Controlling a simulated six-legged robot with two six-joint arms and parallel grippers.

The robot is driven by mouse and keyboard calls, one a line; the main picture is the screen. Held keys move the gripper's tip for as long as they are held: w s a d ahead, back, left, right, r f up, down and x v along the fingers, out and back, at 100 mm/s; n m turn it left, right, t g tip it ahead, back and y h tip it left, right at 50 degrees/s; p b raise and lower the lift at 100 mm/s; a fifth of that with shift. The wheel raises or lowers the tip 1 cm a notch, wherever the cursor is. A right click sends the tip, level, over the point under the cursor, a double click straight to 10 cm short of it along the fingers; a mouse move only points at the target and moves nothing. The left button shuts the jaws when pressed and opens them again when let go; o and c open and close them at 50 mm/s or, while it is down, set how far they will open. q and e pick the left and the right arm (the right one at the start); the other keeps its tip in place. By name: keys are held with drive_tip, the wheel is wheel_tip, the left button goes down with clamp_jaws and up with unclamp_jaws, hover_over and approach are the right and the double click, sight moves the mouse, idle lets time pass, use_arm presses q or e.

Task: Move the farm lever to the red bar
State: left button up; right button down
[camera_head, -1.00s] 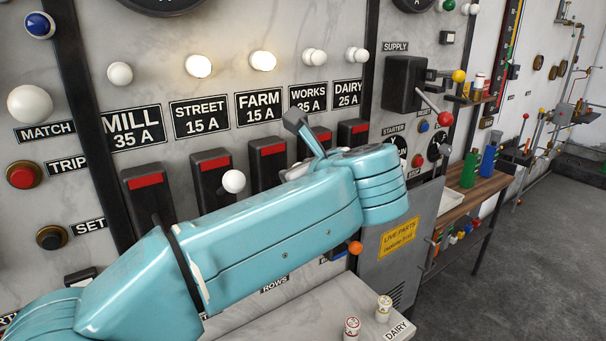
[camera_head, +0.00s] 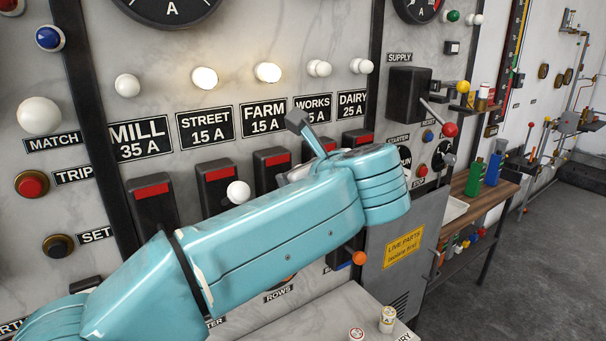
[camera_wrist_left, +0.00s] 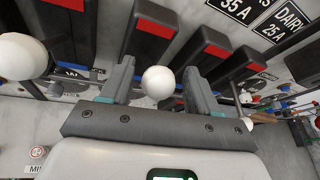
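The farm switch (camera_head: 272,167) is a black box with a red bar (camera_head: 272,159), below the FARM 15 A label (camera_head: 264,117) in the head view. My left arm crosses in front of its lower part and hides its lever there. In the left wrist view, a white ball knob (camera_wrist_left: 158,82), apparently the farm lever's, lies between the fingers of my left gripper (camera_wrist_left: 158,68). The fingers are apart, with a visible gap on each side of the knob. A black box with a red bar (camera_wrist_left: 157,27) stands just above it. My right gripper is out of view.
Neighbouring switches stand close: street (camera_head: 215,184) on the left, works and dairy (camera_head: 357,138) on the right. Another white knob (camera_head: 238,192) is just above my forearm. Fuses (camera_head: 388,319) stand on the ledge below. The supply lever (camera_head: 450,130) juts out further right.

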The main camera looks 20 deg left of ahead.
use_arm(q)
drive_tip(key=shift+s, duration=0.1)
drive_tip(key=shift+s+d, duration=0.2)
drive_tip(key=b+v, duration=0.2)
drive_tip(key=v, duration=1.3)
drive_tip(key=shift+s+d+r, duration=0.2)
